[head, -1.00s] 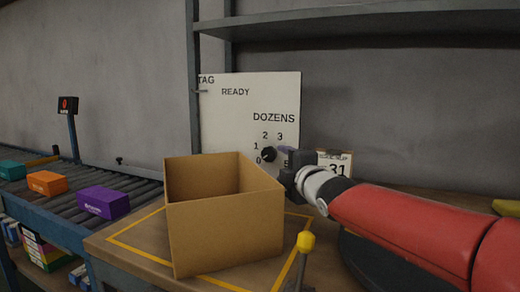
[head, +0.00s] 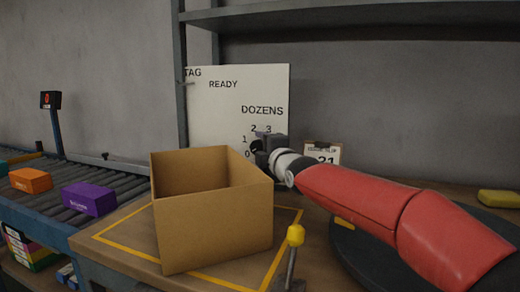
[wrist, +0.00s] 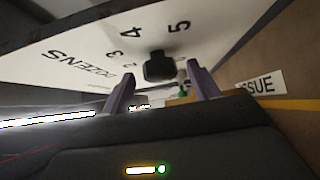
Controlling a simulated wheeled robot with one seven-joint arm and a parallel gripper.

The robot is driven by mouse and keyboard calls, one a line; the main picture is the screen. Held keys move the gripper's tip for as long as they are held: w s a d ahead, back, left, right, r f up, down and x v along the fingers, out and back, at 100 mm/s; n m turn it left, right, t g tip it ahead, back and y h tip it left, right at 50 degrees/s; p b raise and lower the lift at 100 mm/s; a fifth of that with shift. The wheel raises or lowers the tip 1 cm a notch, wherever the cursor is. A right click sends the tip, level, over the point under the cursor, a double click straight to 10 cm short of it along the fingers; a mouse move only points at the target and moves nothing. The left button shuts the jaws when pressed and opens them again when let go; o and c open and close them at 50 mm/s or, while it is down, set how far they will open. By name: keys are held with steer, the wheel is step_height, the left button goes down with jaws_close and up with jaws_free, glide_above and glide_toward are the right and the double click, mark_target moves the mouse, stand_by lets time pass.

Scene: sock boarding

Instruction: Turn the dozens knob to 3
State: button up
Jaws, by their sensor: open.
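The white board (head: 215,115) with the DOZENS dial stands behind the box, with numerals 0, 1, 2 and 3 showing in the head view. The black dozens knob (wrist: 158,66) shows in the wrist view, near numerals 2 to 5. Its pointer setting cannot be made out. My gripper (wrist: 161,85) is open, its two purple fingers pointing at the board, with the knob in line between the fingertips. I cannot tell whether the fingers reach around it. In the head view my gripper (head: 266,146) is at the dial and hides most of the knob.
An open cardboard box (head: 215,225) stands on the bench before the board, inside a yellow outline. A yellow-topped post (head: 295,236) is at the front. A conveyor (head: 120,182) with an orange box (head: 31,180) and a purple box (head: 89,199) is at left.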

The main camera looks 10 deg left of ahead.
steer(key=shift+w+a, duration=0.4)
steer(key=shift+c, duration=0.2)
steer(key=c, duration=0.9)
steer(key=m+b, duration=0.1)
steer(key=b, duration=0.2)
steer(key=shift+f+t+y, duration=0.25)
steer(key=shift+t+y, duration=0.05)
steer(key=shift+t, duration=0.1)
steer(key=shift+r, duration=0.15)
steer(key=o, duration=0.9)
steer(key=shift+o, duration=0.2)
steer(key=shift+s+d, duration=0.1)
